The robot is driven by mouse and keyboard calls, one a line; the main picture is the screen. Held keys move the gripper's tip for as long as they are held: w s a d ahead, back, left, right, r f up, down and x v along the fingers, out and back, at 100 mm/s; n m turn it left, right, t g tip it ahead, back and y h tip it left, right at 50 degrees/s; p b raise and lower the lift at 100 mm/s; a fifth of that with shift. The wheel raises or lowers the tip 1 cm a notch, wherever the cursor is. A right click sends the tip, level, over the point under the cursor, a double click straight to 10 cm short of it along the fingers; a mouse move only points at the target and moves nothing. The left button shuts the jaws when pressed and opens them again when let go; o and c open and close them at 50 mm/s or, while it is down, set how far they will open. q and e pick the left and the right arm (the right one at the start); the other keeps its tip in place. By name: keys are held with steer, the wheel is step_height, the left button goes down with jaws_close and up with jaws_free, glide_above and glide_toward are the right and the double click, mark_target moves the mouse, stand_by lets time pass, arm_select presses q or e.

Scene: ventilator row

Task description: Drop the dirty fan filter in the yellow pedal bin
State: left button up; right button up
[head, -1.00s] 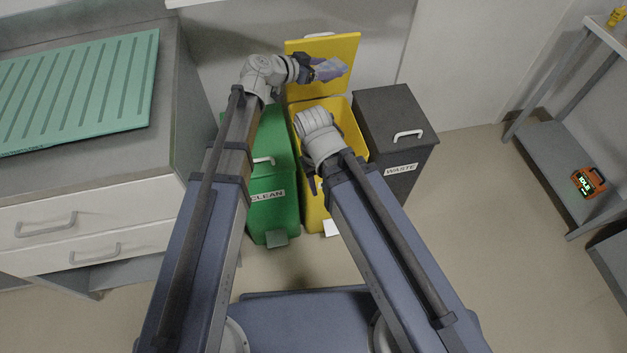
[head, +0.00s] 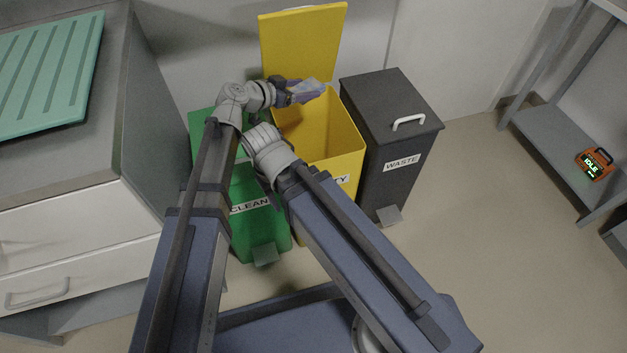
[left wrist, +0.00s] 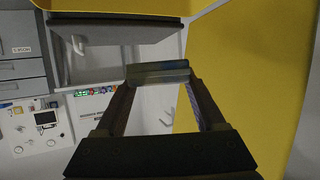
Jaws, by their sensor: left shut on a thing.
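The yellow pedal bin (head: 344,142) stands in the middle of the bin row in the head view, its lid (head: 300,40) raised against the wall. My left gripper (head: 297,94) is shut on the fan filter (head: 309,89), a small grey-purple piece. It holds the filter over the back part of the bin's open mouth, apart from the bin floor. In the left wrist view, yellow bin surface (left wrist: 245,80) fills the right side. My right arm's grey wrist hangs over the bin's front left; its fingers are mostly hidden.
A green bin marked CLEAN (head: 262,222) stands to the left, partly behind my arms. A closed dark grey WASTE bin (head: 385,150) stands to the right. A counter with a green ribbed mat (head: 45,75) is at left. An orange device (head: 594,164) sits on a shelf at right.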

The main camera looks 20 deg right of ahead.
arm_select(q)
steer(key=shift+f, duration=0.1)
step_height(320, 180, down, 6)
steer(key=b, duration=0.6)
steer(key=o, duration=1.3)
steer(key=p+v, duration=0.3)
steer(key=v, duration=0.4)
steer(key=shift+s+a+r, duration=0.15)
steer(key=shift+a+r, duration=0.1)
steer(key=shift+a, duration=0.05)
